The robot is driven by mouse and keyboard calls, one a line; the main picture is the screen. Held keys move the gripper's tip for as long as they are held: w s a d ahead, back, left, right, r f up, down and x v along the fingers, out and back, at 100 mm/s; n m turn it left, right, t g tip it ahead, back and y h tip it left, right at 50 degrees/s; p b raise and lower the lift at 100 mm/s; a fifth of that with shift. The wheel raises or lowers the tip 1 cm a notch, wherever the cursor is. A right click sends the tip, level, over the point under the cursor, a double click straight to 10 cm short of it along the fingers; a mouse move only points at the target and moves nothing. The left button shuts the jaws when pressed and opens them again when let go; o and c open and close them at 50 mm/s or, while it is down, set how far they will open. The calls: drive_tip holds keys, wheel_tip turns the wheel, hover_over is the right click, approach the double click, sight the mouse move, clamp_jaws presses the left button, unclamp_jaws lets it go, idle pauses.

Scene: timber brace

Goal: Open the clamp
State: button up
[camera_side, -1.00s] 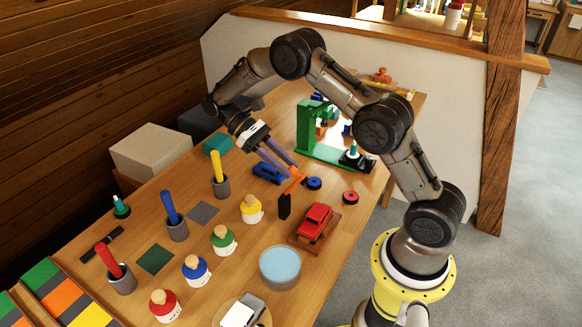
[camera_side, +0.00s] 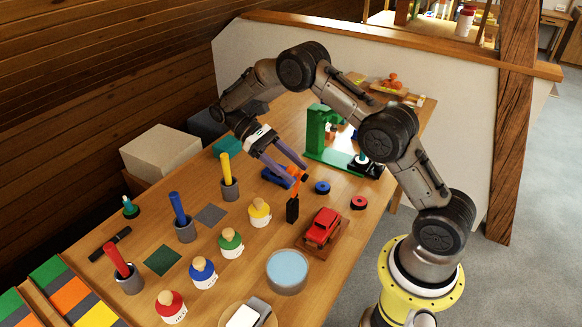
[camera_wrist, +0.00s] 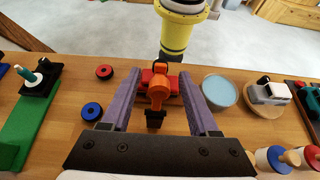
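The clamp stands upright on the table, with an orange upper part and a black lower block (camera_side: 292,210). In the wrist view the orange part of the clamp (camera_wrist: 157,90) shows between my fingers, with its black part nearer to me. My gripper (camera_side: 298,175) is at the clamp's orange top, its two purple fingers spread apart. In the wrist view my gripper (camera_wrist: 160,98) is open, with a visible gap between each finger and the clamp. Contact at the fingertips is hard to tell.
A red toy car (camera_side: 322,226) sits on a wooden block close by. A blue ring (camera_side: 322,187), a red ring (camera_side: 358,202) and a blue toy car (camera_side: 277,177) lie near. A green frame (camera_side: 325,150) stands behind. A light blue round dish (camera_side: 287,270) is in front.

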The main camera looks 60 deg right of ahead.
wheel_tip(320, 180, up, 3)
drive_tip(key=shift+f, duration=0.15)
drive_tip(key=s+a+r, duration=0.2)
drive_tip(key=s+r, duration=0.8)
drive_tip(key=s, duration=0.4)
drive_tip(key=shift+a+r, duration=0.15)
drive_tip(key=shift+a, duration=0.05)
drive_tip(key=shift+w, duration=0.1)
